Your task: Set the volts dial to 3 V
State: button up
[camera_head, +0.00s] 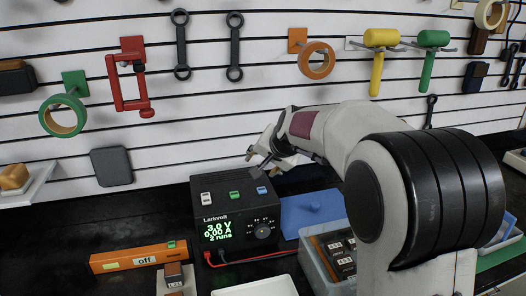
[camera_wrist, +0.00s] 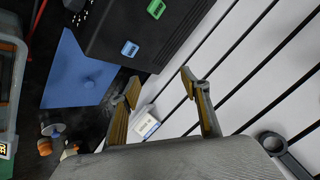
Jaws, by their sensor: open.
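The black Larkvolt power supply (camera_head: 236,213) stands on the dark bench. Its green display (camera_head: 217,230) reads 3.0 V, 0.00 A and 2 runs. The round volts dial (camera_head: 263,231) is on its front face, right of the display, with small marks around it; its exact pointer direction is too small to tell. White, green and blue buttons (camera_head: 234,195) sit on its top. My gripper (camera_head: 257,163) is open and empty, above and behind the box, apart from the dial. In the wrist view my open fingers (camera_wrist: 158,85) show beside the box (camera_wrist: 125,30); the dial is out of sight there.
A blue board with a knob (camera_head: 312,208) lies right of the box, beside a grey bin (camera_head: 322,262). Red and black leads (camera_head: 250,257) run across the front. An orange bar marked "off" (camera_head: 120,259) lies front left. Tools hang on the slatted wall behind.

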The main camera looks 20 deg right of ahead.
jog(key=shift+r, duration=1.9)
